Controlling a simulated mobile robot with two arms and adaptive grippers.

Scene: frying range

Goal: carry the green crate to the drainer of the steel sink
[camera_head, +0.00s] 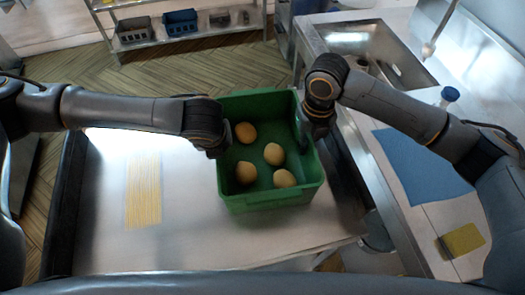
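The green crate (270,200) is in the middle of the view, upright, with several round tan potato-like items (274,154) inside. My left gripper (219,150) is at the crate's left wall and looks shut on it; its fingertips are mostly hidden. My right gripper (305,137) is shut on the crate's right wall, with a finger showing inside. I cannot tell whether the crate's base touches the pale surface below. The steel sink (375,50) is at the upper right, its basin partly hidden by my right arm. I cannot make out the drainer clearly.
A pale worktop (100,235) with a yellow striped patch (144,190) lies under and left of the crate. On the right counter are a blue mat (425,170), a yellow sponge (462,240) and a blue-capped bottle (447,97). A shelf (222,30) with bins stands behind.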

